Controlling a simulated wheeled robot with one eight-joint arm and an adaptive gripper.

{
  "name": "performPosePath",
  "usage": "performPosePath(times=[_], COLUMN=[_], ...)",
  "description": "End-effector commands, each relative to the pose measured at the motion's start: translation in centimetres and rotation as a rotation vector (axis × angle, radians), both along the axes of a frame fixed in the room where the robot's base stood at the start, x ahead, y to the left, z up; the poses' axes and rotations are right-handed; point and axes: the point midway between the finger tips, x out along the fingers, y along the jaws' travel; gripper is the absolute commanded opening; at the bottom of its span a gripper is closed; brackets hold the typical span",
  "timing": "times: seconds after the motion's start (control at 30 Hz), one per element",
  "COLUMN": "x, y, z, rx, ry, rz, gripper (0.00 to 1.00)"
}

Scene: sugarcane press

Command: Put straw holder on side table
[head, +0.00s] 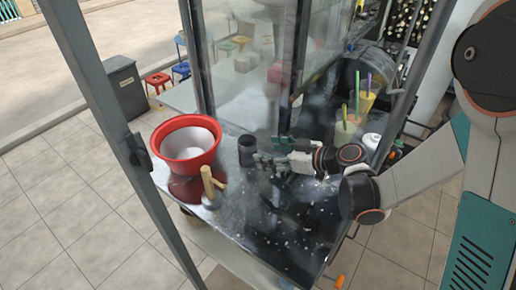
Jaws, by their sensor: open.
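A dark cylindrical cup (247,148) stands upright on the dark, glossy table (285,240), near the glass panel. It may be the straw holder, but I see no straws in it. Two pale yellowish cups with coloured straws, a nearer one (345,134) and a farther one (366,103), stand at the right. My gripper (262,159) is open just right of the dark cup, its fingers pointing left toward it. I cannot tell whether they touch. Which surface is the side table is not clear.
A red-rimmed bowl (187,146) and a wooden-handled tool (209,187) stand on the table's left side. Metal posts and glass panels (250,75) bound the work area. A white lidded item (371,141) is at the right. The table's front is mostly clear.

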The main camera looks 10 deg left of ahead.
Motion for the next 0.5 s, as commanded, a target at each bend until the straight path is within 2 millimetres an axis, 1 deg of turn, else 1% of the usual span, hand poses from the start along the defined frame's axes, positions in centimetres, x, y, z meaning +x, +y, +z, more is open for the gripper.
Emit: performPosePath(times=[0.03,0.1,0.2,0.5], x=[-0.2,-0.5,-0.9,-1.0], y=[-0.8,-1.5,-2.2,-2.6], z=[0.4,0.7,1.0,1.2], rx=[0.000,0.000,-0.001,-0.002], ry=[0.000,0.001,0.001,0.003], rz=[-0.002,-0.003,-0.001,-0.002], gripper=[0.68,0.68,0.68,0.68])
